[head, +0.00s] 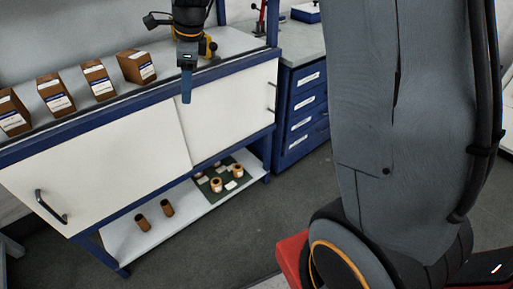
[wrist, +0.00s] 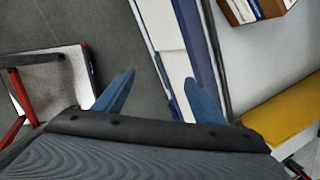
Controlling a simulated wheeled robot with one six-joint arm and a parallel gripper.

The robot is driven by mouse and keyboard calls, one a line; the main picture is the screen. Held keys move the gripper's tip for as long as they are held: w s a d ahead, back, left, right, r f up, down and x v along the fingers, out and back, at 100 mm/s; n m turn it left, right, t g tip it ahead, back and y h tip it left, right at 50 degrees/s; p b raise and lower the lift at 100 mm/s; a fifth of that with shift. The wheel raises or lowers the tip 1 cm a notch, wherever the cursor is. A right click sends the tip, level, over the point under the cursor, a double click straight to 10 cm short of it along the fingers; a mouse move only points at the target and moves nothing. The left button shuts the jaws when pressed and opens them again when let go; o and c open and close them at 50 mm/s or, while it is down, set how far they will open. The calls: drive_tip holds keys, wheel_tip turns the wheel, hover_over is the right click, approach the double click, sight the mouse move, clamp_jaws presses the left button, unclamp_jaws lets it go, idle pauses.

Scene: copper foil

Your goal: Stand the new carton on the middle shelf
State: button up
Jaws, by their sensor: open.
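Several brown cartons with white and blue labels stand in a row on the bench's upper surface. The rightmost carton (head: 137,66) stands a little apart from the others and is nearest my gripper; the frames do not show which one is new. Part of a carton also shows at the top right of the wrist view (wrist: 256,9). My gripper (head: 186,88) is open and empty, pointing down at the bench's front edge, right of that carton. In the wrist view its blue fingers (wrist: 160,98) are spread with nothing between them. Two white sliding doors (head: 105,165) cover the compartment under the top; no middle shelf surface is visible.
The low shelf (head: 146,238) holds small brown cylinders and a dark green mat (head: 216,187) with small jars. A yellow object (head: 208,46) is on the bench behind my gripper. A blue drawer cabinet (head: 300,110) stands at right.

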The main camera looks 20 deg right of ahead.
drive_tip(key=s+d+f+n, duration=0.2)
drive_tip(key=s+d+n, duration=0.1)
drive_tip(key=s+n, duration=0.4)
drive_tip(key=s+d+f+n+g+h, duration=0.1)
drive_tip(key=s+d+n, duration=0.3)
drive_tip(key=s, duration=0.7)
drive_tip(key=s+d+f+n+g, duration=0.1)
drive_tip(key=s+d+f+n, duration=0.2)
drive_tip(key=s+n, duration=0.6)
drive_tip(key=shift+d+f+n+h, duration=0.2)
drive_tip(key=shift+f+n+h, duration=0.15)
drive_tip(key=shift+f, duration=0.25)
